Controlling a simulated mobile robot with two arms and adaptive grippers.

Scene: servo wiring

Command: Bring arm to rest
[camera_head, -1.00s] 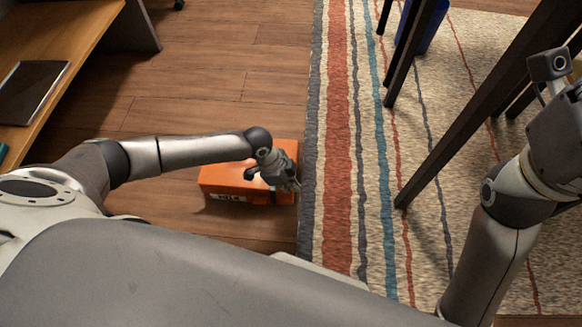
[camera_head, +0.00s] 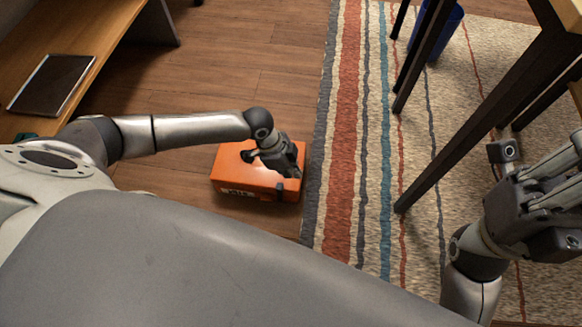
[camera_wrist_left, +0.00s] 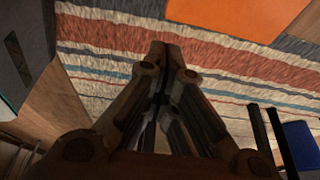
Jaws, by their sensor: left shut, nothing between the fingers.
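My left arm stretches from the left in the head view. Its gripper (camera_head: 290,165) overlaps the right side of an orange box in the picture. In the left wrist view the two fingers (camera_wrist_left: 163,48) meet at their tips, with nothing between them and the striped rug beyond. My right gripper (camera_head: 540,195) shows at the right edge of the head view, partly cut off, over the rug. Its fingertips are not clear enough to tell open from shut.
The orange box (camera_head: 235,180) sits on the wooden floor by the striped rug (camera_head: 347,130); orange also shows in the left wrist view (camera_wrist_left: 240,15). A dark-legged table (camera_head: 450,130) and a blue bin (camera_head: 452,30) stand right. A shelf with a dark tablet (camera_head: 52,82) is at left.

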